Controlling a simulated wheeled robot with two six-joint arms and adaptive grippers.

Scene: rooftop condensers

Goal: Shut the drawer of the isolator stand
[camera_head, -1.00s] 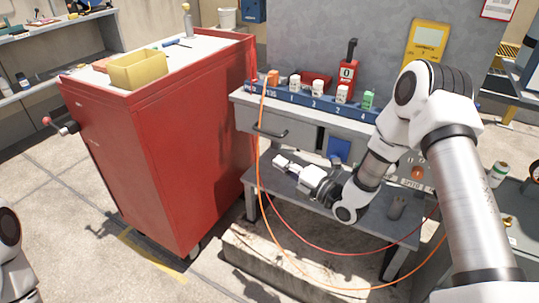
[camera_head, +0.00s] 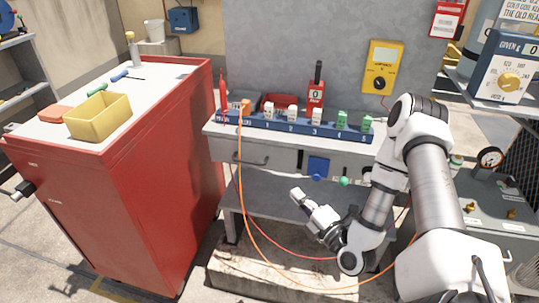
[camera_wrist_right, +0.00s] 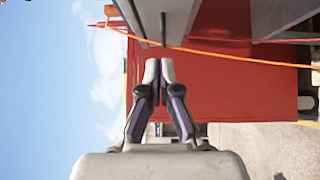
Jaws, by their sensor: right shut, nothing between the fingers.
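The isolator stand (camera_head: 335,158) is a grey bench with a blue numbered rail on top. Its grey drawer (camera_head: 222,150) is at the left under the top, with a dark bar handle (camera_head: 251,159). The drawer front looks close to the stand's front; I cannot tell whether a small gap is left. My right gripper (camera_head: 296,192) is shut and empty, below and right of the handle, apart from it. In the right wrist view its closed fingertips (camera_wrist_right: 159,62) point toward the grey front and the dark handle (camera_wrist_right: 163,30). My left gripper is out of view.
A red cabinet (camera_head: 150,190) with a yellow bin (camera_head: 98,116) stands left of the stand. An orange cable (camera_head: 240,185) hangs in front of the drawer, close to the handle. A lower shelf (camera_head: 262,196) lies beneath. Gauge equipment (camera_head: 490,158) is at the right.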

